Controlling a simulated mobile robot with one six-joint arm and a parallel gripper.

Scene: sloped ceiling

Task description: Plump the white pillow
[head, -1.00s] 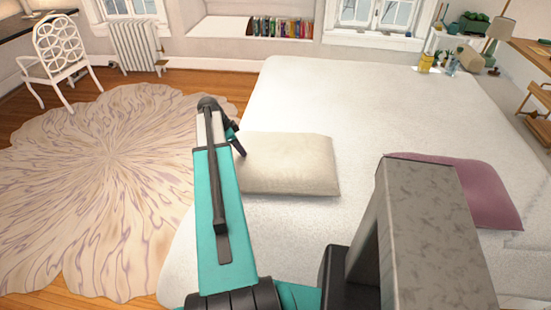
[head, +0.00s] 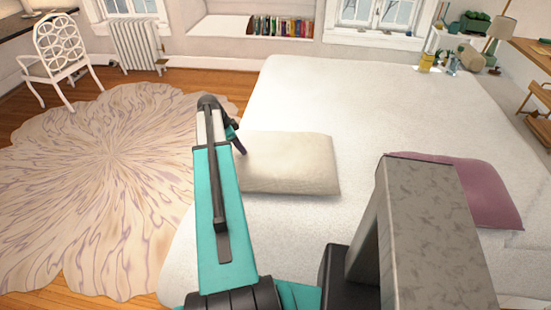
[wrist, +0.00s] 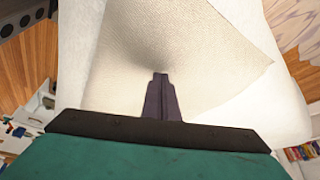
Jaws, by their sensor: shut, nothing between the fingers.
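The white pillow (head: 290,165) lies flat on the bed, near its left edge in the head view. My gripper (head: 240,148) is at the pillow's left side, its fingers pointing down at it. In the wrist view the pillow (wrist: 205,60) fills the upper middle, and my gripper (wrist: 160,78) is shut with its fingertips against or very near the fabric. A shaded dip shows in the fabric just ahead of the tips. Nothing is held between the fingers. My arm hides part of the pillow's left edge in the head view.
The white bed (head: 350,100) is wide and mostly clear. A purple pillow (head: 490,195) lies at the right, partly behind my column. A round rug (head: 100,170) covers the floor at left.

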